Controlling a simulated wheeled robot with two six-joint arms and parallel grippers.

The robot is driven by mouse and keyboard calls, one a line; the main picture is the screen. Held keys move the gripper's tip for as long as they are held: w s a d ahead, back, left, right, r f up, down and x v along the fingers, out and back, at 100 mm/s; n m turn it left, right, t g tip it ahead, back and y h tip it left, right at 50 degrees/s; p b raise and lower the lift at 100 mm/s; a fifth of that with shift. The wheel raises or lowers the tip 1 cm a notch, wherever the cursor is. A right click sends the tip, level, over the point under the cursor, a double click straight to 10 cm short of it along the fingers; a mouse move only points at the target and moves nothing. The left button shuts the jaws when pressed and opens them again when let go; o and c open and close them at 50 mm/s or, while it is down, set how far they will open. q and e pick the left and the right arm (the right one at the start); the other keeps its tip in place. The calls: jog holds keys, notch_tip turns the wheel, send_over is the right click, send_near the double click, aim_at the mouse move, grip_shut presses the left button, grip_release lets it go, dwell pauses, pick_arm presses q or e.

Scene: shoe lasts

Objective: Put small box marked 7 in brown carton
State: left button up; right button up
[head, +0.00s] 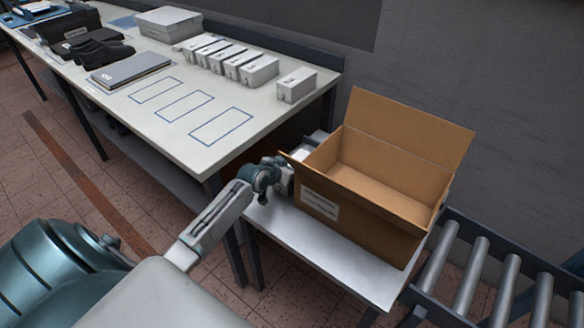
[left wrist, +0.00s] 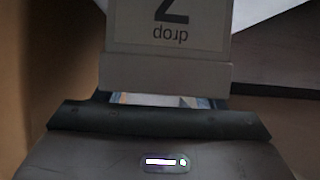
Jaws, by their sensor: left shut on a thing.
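My left gripper (left wrist: 160,110) is shut on a small grey-white box (left wrist: 168,72). Its label is upside down in the left wrist view, with the word "drop" and a digit cut off by the top edge that fits a 7. In the head view my left wrist (head: 265,178) is at the left side of the open brown carton (head: 335,210); the carton's left flap and edge partly hide the gripper and the held box. The carton stands with its flaps open, and its visible inside looks empty. My right gripper is not in view.
The carton stands on a low white table (head: 335,255), with a roller conveyor (head: 490,270) to its right.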

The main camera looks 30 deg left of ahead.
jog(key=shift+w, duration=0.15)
pick_arm(q)
jog(key=o, duration=0.7)
jog(key=shift+f, duration=0.1)
jog(key=o, duration=0.4)
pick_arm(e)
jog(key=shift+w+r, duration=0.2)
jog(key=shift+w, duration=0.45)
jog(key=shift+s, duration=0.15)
